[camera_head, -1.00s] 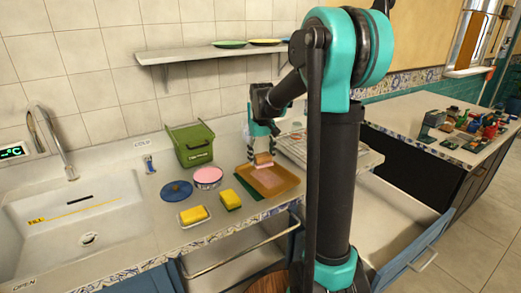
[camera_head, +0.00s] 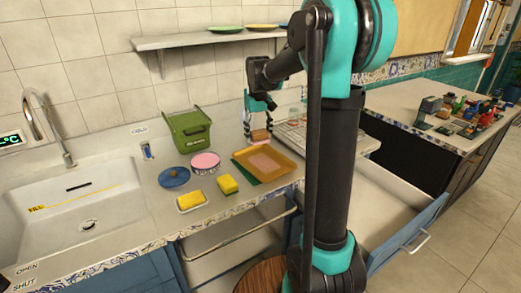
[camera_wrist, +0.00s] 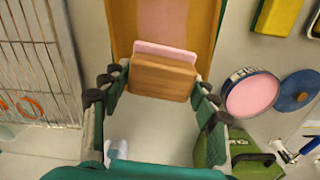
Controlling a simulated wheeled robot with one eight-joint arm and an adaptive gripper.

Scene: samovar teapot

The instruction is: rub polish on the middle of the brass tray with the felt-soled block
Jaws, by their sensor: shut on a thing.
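My gripper (camera_head: 260,122) is shut on the wooden felt-soled block (camera_head: 261,135). In the wrist view the block (camera_wrist: 163,78) sits between the fingers (camera_wrist: 160,95), with its pink-coated sole edge (camera_wrist: 165,50) facing the tray. The brass tray (camera_head: 283,172) lies on the counter over a green cloth (camera_head: 246,176). A pink patch (camera_head: 262,162) covers the tray's middle; it also shows in the wrist view (camera_wrist: 165,18). The block appears raised near the tray's far edge, clear of the patch. An open tin of pink polish (camera_head: 206,161) stands left of the tray.
A blue lid (camera_head: 174,177) and two yellow sponges (camera_head: 191,200) (camera_head: 228,184) lie left of the tray. A green bin (camera_head: 190,132) stands behind the tin. A wire rack (camera_head: 292,136) is behind the tray to the right. The sink (camera_head: 75,215) is at left.

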